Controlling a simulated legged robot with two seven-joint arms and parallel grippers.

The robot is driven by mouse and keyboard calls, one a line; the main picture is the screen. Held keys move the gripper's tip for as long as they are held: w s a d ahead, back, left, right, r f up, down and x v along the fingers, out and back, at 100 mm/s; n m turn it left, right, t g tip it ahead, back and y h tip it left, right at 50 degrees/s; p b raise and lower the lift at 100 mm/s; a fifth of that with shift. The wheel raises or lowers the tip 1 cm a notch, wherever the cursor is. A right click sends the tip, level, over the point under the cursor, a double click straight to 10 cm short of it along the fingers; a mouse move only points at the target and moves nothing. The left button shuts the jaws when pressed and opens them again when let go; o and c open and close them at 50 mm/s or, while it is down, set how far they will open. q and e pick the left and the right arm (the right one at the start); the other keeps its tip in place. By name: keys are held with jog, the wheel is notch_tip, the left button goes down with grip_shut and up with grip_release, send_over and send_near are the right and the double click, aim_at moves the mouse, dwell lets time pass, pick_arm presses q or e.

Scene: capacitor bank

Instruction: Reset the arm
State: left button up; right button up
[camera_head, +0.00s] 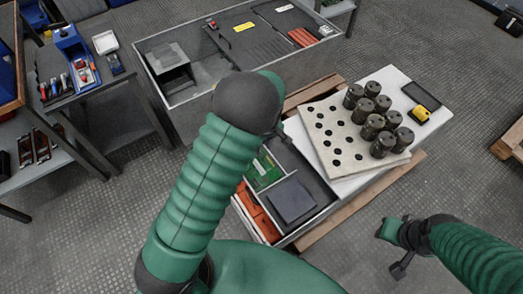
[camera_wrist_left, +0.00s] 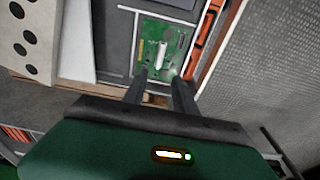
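My left arm (camera_head: 207,180) rises from the bottom of the head view and bends at a dark elbow joint. My left gripper (camera_head: 282,134) is mostly hidden behind it. In the left wrist view, the two dark fingers of my left gripper (camera_wrist_left: 160,78) are apart with nothing between them. They point at a green circuit board (camera_wrist_left: 160,48) with a white part on it. The board (camera_head: 264,170) lies in a grey compartment tray. My right arm (camera_head: 470,250) comes in at the lower right. Its gripper (camera_head: 400,243) hangs over bare floor, its fingers unclear.
A pale board with holes (camera_head: 322,152) holds several dark cylinders (camera_head: 382,145) on a white table. A yellow device (camera_head: 421,113) lies beside them. A large grey bin (camera_head: 190,93) stands behind, and a tool bench (camera_head: 62,98) at left.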

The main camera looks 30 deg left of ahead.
pick_arm(q)
jog(key=shift+r, duration=0.55)
jog(key=s+d+r+m+t+h, duration=0.1)
jog(key=s+d+r+m, duration=0.1)
jog(key=s+r+m, duration=0.5)
jog(key=s+d+r+m+t, duration=0.1)
jog(key=s+d+r+m, duration=0.15)
jog(key=s+m, duration=0.45)
notch_tip(320, 180, up, 23)
jog(key=s+n+p, duration=0.2)
jog(key=p, duration=2)
jog(key=shift+a, duration=0.45)
jog(key=shift+f, duration=0.1)
